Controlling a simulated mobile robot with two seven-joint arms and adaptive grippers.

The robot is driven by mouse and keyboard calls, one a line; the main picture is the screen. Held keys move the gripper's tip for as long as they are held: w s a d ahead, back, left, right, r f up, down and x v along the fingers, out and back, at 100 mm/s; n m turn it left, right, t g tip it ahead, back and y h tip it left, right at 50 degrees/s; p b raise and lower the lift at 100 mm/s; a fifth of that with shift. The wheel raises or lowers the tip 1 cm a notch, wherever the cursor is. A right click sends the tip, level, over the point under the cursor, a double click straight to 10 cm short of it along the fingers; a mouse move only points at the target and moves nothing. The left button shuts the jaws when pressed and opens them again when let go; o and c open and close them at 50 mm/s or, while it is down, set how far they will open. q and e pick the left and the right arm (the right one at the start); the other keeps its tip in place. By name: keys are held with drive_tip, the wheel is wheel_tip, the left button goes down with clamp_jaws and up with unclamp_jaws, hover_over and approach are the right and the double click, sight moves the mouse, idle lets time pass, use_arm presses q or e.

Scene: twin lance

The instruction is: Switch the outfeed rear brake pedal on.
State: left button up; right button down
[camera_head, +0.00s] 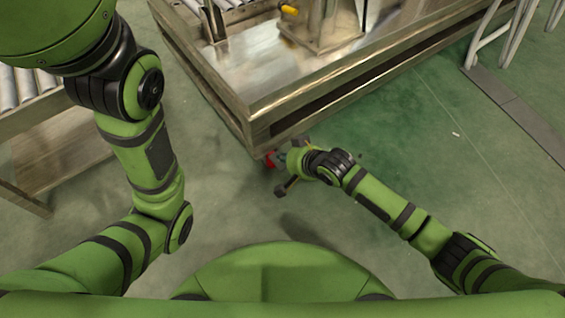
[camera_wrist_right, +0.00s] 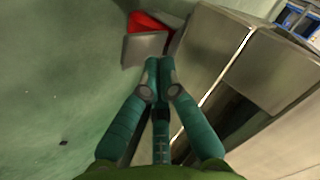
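A small red part (camera_head: 270,160), which looks like the brake pedal, sits low by the near corner of the metal machine base. In the right wrist view the red part (camera_wrist_right: 150,22) shows behind a flat grey plate (camera_wrist_right: 143,48). My right gripper (camera_head: 281,159) is beside the red part, low near the floor. In the right wrist view its teal fingertips (camera_wrist_right: 160,63) are together with nothing seen between them. They point at the grey plate's edge; I cannot tell if they touch. My left arm rises at the left, and its gripper is out of the picture.
The machine base (camera_head: 250,112) has a sharp corner right above the right gripper. A roller conveyor (camera_head: 28,92) stands at the left, behind my left arm. A grey floor strip (camera_head: 520,120) and pale rails are at the right.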

drive_tip(key=shift+f, duration=0.2)
drive_tip(key=shift+f, duration=0.25)
drive_tip(key=shift+f, duration=0.9)
idle(0.7)
drive_tip(key=shift+r, duration=0.2)
drive_tip(key=shift+r+p, duration=1.2)
drive_tip(key=shift+p, duration=0.2)
wheel_tip(320, 180, up, 5)
drive_tip(key=p, duration=0.6)
drive_tip(key=shift+r, duration=0.1)
